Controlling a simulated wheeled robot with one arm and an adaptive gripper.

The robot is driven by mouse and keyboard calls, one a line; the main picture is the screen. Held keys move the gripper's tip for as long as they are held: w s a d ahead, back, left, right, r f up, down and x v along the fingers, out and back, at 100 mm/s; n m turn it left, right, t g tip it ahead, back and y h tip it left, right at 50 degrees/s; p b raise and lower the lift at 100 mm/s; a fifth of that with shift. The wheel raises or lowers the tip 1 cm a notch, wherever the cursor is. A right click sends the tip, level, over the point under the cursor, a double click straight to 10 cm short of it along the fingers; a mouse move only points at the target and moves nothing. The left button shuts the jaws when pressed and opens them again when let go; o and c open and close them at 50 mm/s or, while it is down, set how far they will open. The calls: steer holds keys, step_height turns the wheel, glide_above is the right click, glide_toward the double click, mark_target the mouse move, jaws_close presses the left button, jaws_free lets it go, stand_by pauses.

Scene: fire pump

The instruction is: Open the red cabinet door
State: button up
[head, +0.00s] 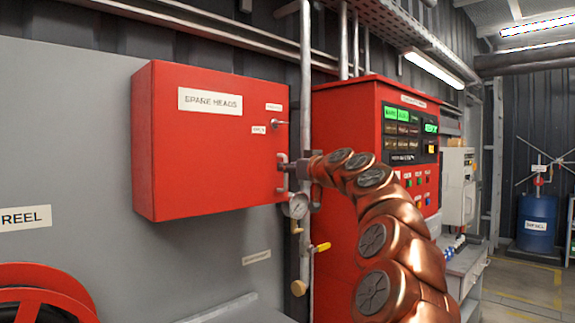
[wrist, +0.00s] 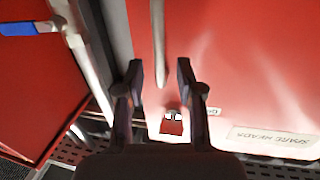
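The red cabinet (head: 205,150) labelled SPARE HEADS hangs on the grey wall, and its door looks shut. A pale vertical handle (head: 282,160) is at the door's right edge, with a small latch or key (head: 279,123) above it. My gripper (head: 287,169) is at the handle and hides part of it. In the wrist view the door (wrist: 240,80) appears upside down. My gripper's two fingers (wrist: 160,72) are spread apart there, and the handle bar (wrist: 158,45) lies between them in the picture. Gaps show on both sides; contact cannot be told.
A pipe with a gauge (head: 298,207) and yellow-handled valve (head: 321,247) runs just right of the cabinet. A red control panel (head: 345,130) stands beyond it. A red hose reel (head: 45,290) is at lower left. Open floor (head: 515,290) shows at right.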

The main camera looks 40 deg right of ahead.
steer(key=shift+x, duration=0.8)
jaws_close()
